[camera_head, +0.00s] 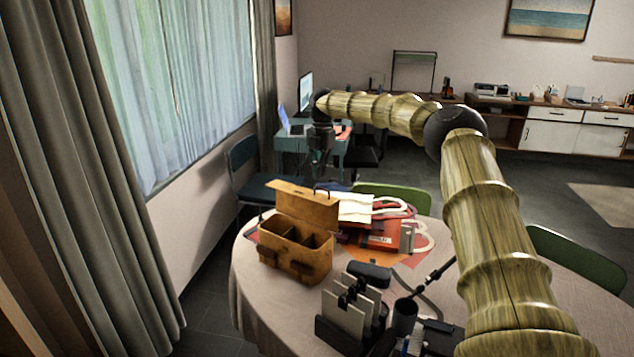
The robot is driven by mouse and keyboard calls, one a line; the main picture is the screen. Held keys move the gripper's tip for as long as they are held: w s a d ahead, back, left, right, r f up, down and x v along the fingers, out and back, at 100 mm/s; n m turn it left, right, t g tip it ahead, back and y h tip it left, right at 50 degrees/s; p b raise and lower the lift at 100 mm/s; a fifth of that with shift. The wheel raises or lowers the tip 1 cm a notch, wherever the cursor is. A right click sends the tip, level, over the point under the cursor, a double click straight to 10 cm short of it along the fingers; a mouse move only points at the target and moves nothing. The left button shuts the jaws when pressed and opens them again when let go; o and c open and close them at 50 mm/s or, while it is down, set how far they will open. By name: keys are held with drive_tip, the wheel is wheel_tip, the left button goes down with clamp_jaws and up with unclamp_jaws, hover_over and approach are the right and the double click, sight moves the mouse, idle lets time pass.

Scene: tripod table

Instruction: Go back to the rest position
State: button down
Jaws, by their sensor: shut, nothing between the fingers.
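My gripper (320,176) is dark and hangs pointing down at the end of my arm, near the far left side of the round table (250,292). It is shut and empty, in line with the space behind the brown box. Its fingertips are small and dark, so their exact height above the table is hard to tell. My arm, with a wood-like ringed surface, reaches up from the lower right and bends left at a dark joint.
An open brown compartment box (283,262) stands on the table below my gripper. Red items (377,240), a file holder (345,320) and a dark cup (405,316) are nearby. Green chairs (395,195) surround the table. A curtain (85,170) hangs left.

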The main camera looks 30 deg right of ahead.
drive_tip(key=shift+w+d+r+b, duration=0.25)
drive_tip(key=shift+d+r, duration=0.25)
drive_tip(key=shift+r, duration=0.2)
drive_tip(key=shift+w+d+r+b, duration=0.2)
drive_tip(key=shift+d+r, duration=0.25)
drive_tip(key=shift+r, duration=0.3)
drive_tip(key=shift+w+d+r+b, duration=0.25)
drive_tip(key=shift+d+r, duration=0.25)
drive_tip(key=shift+r, duration=0.2)
